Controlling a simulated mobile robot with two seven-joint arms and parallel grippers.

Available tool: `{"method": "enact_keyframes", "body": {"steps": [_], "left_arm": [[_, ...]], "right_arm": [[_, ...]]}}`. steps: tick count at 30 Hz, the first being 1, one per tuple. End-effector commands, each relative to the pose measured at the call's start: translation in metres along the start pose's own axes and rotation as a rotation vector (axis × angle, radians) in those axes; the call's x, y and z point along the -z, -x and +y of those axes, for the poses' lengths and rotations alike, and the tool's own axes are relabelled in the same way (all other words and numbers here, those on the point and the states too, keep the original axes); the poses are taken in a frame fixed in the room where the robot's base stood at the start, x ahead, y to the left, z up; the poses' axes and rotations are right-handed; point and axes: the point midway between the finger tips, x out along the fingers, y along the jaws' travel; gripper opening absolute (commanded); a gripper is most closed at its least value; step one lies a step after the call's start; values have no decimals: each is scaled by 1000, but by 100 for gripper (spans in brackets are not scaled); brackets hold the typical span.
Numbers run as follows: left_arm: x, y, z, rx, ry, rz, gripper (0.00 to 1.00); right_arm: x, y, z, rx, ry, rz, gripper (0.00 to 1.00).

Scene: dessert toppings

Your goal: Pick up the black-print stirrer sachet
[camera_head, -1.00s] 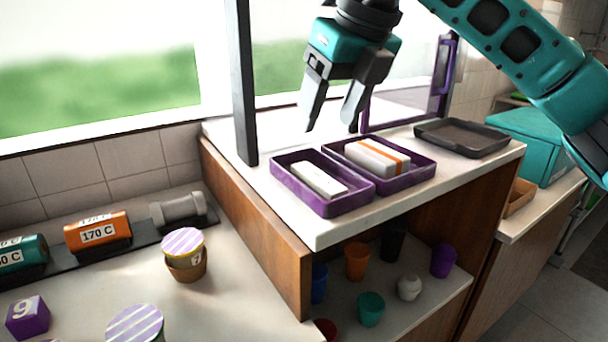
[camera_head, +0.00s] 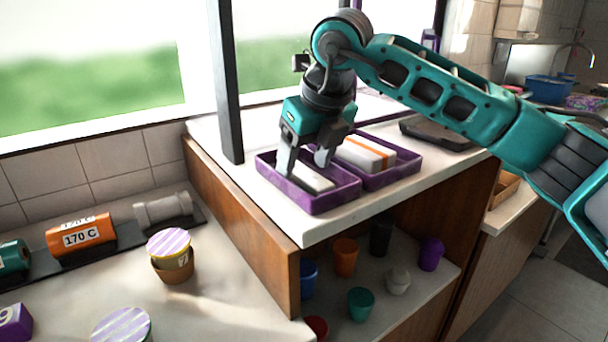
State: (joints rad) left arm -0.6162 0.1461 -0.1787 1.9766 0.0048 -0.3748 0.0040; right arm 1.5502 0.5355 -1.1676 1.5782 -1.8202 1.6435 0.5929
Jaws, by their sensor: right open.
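Two purple trays stand side by side on the raised white shelf. The left purple tray (camera_head: 324,204) holds white sachets (camera_head: 313,180); I cannot make out their print from here. The right purple tray (camera_head: 402,174) holds white sachets with an orange stripe (camera_head: 365,154). My right gripper (camera_head: 305,170) points down over the left tray, open, its fingers at the white sachets and hiding part of them. I cannot tell whether the fingers touch them. My left gripper is not in view.
A dark post (camera_head: 226,90) rises left of the trays. A dark grey tray (camera_head: 437,134) lies right, behind my arm. Several coloured cups, such as an orange one (camera_head: 344,257), stand on the lower shelf. A striped-lid cup (camera_head: 170,252) stands on the left counter.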

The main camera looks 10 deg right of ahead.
Motion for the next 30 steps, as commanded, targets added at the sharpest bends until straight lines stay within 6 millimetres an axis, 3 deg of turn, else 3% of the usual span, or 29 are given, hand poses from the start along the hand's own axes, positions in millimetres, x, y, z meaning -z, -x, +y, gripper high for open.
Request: {"method": "enact_keyframes", "body": {"steps": [10,27,30], "left_arm": [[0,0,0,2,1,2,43],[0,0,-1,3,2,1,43],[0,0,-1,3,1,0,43]], "right_arm": [[0,-10,0,-1,1,-1,66],[0,-9,0,-1,1,-1,11],[0,-9,0,-1,1,-1,7]]}}
